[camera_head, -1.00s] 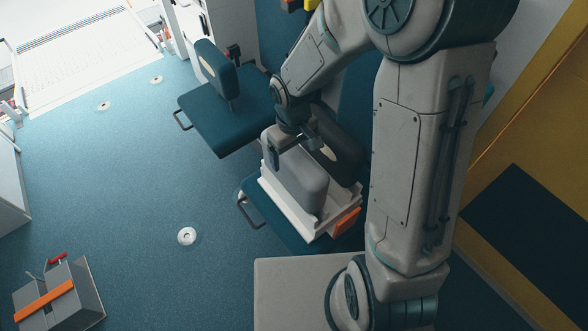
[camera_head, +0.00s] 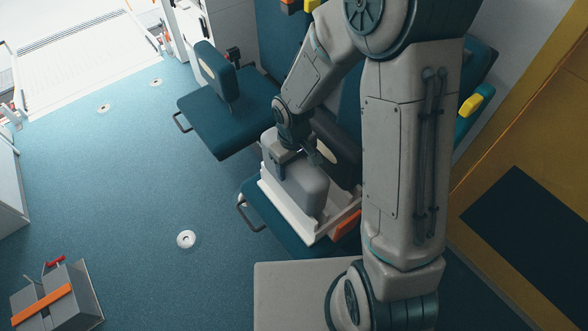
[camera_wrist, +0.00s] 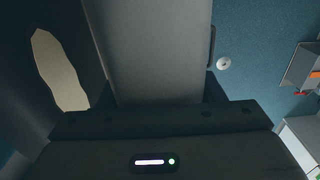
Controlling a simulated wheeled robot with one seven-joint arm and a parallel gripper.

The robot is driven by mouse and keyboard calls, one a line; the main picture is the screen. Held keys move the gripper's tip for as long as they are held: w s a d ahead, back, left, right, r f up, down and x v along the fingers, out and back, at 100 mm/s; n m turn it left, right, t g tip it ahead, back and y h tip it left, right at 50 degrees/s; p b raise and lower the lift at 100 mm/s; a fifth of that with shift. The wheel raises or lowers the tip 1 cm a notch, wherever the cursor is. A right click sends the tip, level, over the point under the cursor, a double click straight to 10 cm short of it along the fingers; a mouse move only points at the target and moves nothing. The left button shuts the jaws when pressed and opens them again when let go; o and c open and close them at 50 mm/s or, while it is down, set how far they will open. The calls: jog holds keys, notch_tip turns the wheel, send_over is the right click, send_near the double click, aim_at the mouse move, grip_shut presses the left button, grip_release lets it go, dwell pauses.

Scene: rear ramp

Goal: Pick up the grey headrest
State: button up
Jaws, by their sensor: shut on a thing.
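The grey headrest (camera_head: 306,189) is a light grey padded block standing in a white tray (camera_head: 290,213) on a blue seat. My gripper (camera_head: 292,166) is above its far end, with its fingers around the pad, and is shut on it. In the wrist view the grey headrest (camera_wrist: 158,50) fills the middle, between the dark fingers. A dark headrest (camera_head: 337,148) with a pale patch stands just to the right in the same tray; it also shows at the left of the wrist view (camera_wrist: 30,75). I cannot tell whether the grey headrest is clear of the tray floor.
An orange piece (camera_head: 346,224) sits at the tray's right end. Another blue folding seat (camera_head: 222,121) is farther back. A grey box with an orange strap (camera_head: 55,298) is on the floor at lower left. The blue floor (camera_head: 120,190) on the left is mostly open.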

jog(key=shift+r, duration=0.15)
notch_tip(320, 180, up, 18)
jog(key=p, duration=0.3)
dwell(0.4)
notch_tip(320, 180, up, 9)
jog(key=p, duration=0.7)
dwell(1.2)
